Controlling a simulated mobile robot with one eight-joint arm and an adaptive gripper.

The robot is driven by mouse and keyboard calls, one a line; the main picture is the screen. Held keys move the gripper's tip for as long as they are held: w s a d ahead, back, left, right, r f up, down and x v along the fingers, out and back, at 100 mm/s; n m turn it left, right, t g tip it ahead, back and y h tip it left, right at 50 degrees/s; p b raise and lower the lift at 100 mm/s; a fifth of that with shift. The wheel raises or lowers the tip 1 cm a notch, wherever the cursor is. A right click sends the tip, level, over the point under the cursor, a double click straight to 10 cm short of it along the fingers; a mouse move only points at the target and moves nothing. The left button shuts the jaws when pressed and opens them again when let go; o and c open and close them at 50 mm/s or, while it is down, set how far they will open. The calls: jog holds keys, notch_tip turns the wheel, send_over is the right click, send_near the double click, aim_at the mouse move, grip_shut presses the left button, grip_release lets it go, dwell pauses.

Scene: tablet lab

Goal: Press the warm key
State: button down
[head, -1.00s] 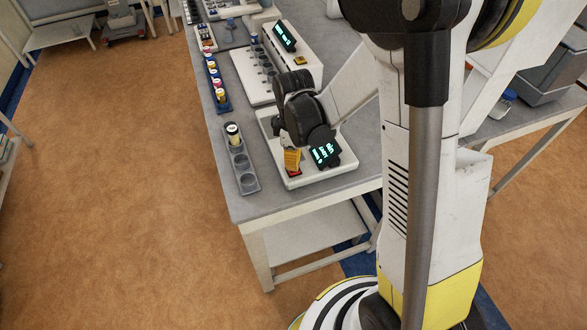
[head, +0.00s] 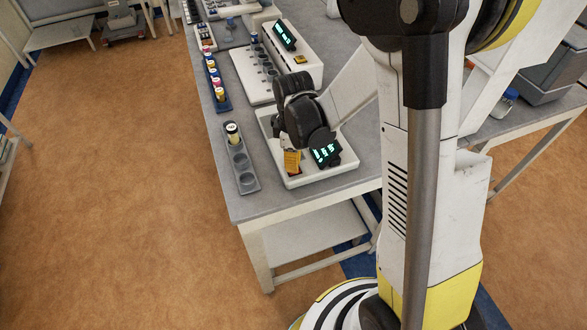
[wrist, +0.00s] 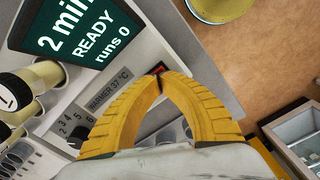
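The warmer, a white unit (head: 312,176), sits near the table's front edge in the head view. It has a dark display (head: 326,153). In the wrist view the display (wrist: 75,28) reads "2 min READY runs 0", and a label (wrist: 109,89) says "WARMER 37 °C". A red key (wrist: 158,69) shows just beyond my fingertips in the wrist view, partly hidden by them. My gripper (wrist: 159,80) has yellow fingers with their tips together and nothing visibly held between them. In the head view my gripper (head: 291,170) is low over the warmer's front. I cannot tell whether it touches the key.
A grey rack (head: 244,166) with one capped vial (head: 233,132) stands left of the warmer. A blue rack (head: 220,100) of vials is farther back. Another white instrument (head: 300,62) with a display stands behind the warmer. The table edge is close.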

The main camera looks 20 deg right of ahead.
jog(key=shift+r+p, duration=1.3)
jog(key=shift+r, duration=0.65)
notch_tip(320, 180, up, 8)
jog(key=p, duration=0.5)
